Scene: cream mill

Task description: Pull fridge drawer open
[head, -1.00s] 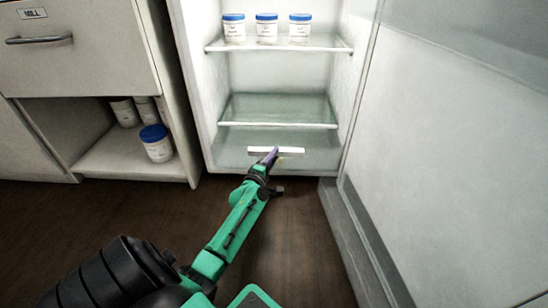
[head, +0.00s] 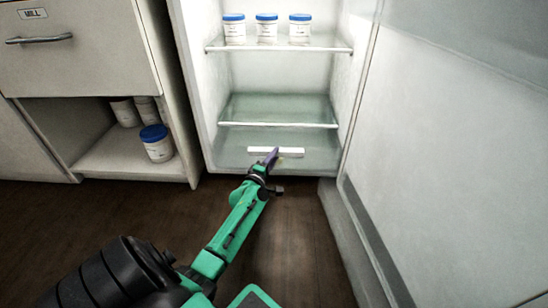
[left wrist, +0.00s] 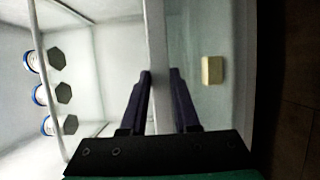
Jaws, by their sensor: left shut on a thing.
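The fridge drawer (head: 225,155) is the pale, see-through bin at the bottom of the open fridge. Its white bar handle (head: 293,152) is on the front. My left gripper (head: 271,157) reaches it from below, with its dark purple fingers at the middle of the bar. In the left wrist view, which is turned sideways, the fingers (left wrist: 161,85) lie on either side of a long white bar (left wrist: 156,35), which appears to be the handle. The gripper is shut on it. The part of the bar behind the fingers is hidden. My right gripper is not in view.
The fridge door (head: 450,130) stands open at the right. Several blue-lidded jars (head: 266,30) stand on the upper shelf. A small yellowish block (left wrist: 211,70) shows beside the fingers. A cabinet (head: 80,75) with jars is at the left. Floor (head: 300,230) before the fridge is clear.

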